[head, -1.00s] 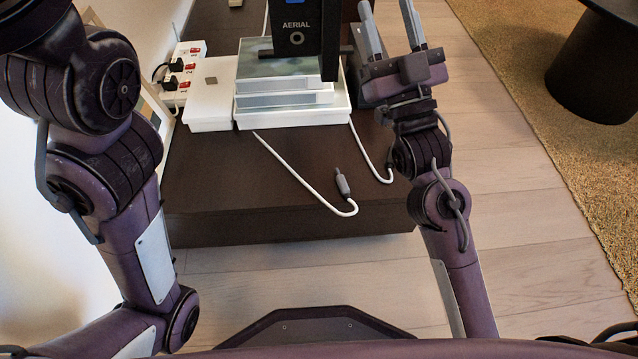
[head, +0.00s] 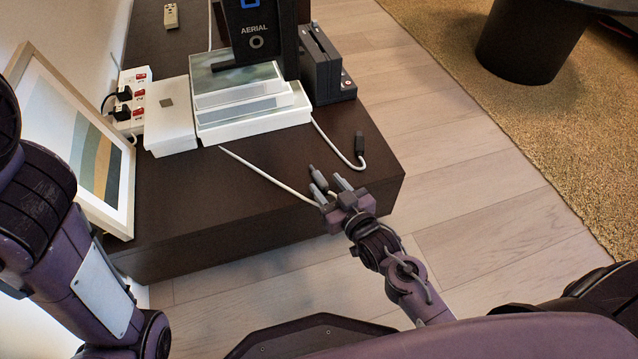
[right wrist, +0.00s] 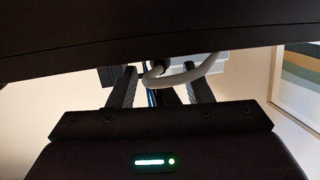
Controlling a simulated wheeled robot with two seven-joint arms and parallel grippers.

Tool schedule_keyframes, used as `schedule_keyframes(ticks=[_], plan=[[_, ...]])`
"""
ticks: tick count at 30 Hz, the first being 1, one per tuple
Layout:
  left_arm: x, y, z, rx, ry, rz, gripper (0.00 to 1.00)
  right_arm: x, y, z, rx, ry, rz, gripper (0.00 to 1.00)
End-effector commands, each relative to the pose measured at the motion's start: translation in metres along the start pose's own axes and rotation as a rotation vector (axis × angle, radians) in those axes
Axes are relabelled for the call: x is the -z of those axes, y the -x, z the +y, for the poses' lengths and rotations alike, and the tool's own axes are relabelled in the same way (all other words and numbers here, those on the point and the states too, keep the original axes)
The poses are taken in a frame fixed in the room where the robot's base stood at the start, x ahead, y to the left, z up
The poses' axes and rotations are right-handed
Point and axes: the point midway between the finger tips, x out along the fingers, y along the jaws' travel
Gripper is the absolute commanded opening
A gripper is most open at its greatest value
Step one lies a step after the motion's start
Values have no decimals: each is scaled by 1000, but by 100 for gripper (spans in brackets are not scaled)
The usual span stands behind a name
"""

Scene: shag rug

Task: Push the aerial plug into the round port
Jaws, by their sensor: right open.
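The round port (head: 256,43) is a ring under the word AERIAL on the black upright device (head: 268,22). A white cable (head: 265,172) runs over the dark bench and ends in a slim grey plug (head: 317,173) near the front edge. A second cable ends in a dark plug (head: 359,144) farther right. Which one is the aerial plug is not marked. My right gripper (head: 329,183) is open at the front edge, by the grey plug. In the right wrist view a white cable loop (right wrist: 190,76) shows at the open fingers (right wrist: 162,80); contact is unclear. My left gripper is out of view.
White boxes (head: 250,120) are stacked before the device, with a flat white box (head: 170,118) to their left. A black slotted unit (head: 328,68) stands right. A power strip (head: 132,95) and a leaning picture frame (head: 75,130) line the left. The front bench top (head: 200,200) is largely clear.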

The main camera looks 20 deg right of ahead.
Motion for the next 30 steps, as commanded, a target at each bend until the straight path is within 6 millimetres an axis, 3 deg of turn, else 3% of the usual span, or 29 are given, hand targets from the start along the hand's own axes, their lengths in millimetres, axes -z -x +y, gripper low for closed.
schedule_keyframes(ticks=[1,6,14,24,30], plan=[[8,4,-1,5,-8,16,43,-6,-8,-1,0,0,4,46],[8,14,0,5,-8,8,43,-3,-26,-1,0,-1,2,46],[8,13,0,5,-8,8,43,0,-27,-1,0,0,0,46],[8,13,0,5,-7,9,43,0,-27,-1,0,0,0,2],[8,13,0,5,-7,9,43,0,-27,-1,0,0,1,0]])
